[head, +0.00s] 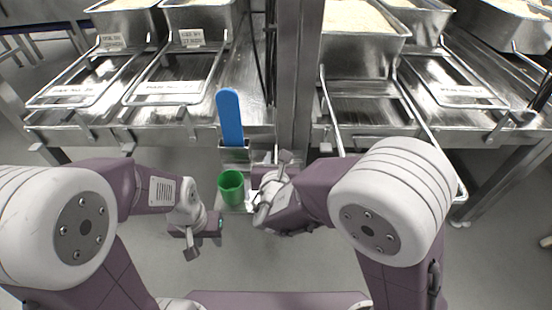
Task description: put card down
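I cannot make out a card in either gripper. White card-like labels lie in the metal frames of the counter: one at the far left (72,91), one left of the post (172,87) and one at the right (462,91). My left gripper (203,238) is low over the floor area, left of and below the green cup (231,187). A small teal spot shows at its right side. My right gripper (270,190) is just right of the cup, in front of the metal post. Its fingers are small and partly overlapped, and anything between them is hidden.
A blue paddle (230,117) stands upright in a metal holder (236,154) behind the cup. A vertical metal post (300,75) divides the counter. Metal pans, some with rice (357,18), stand along the back. Grey floor is open below the counter.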

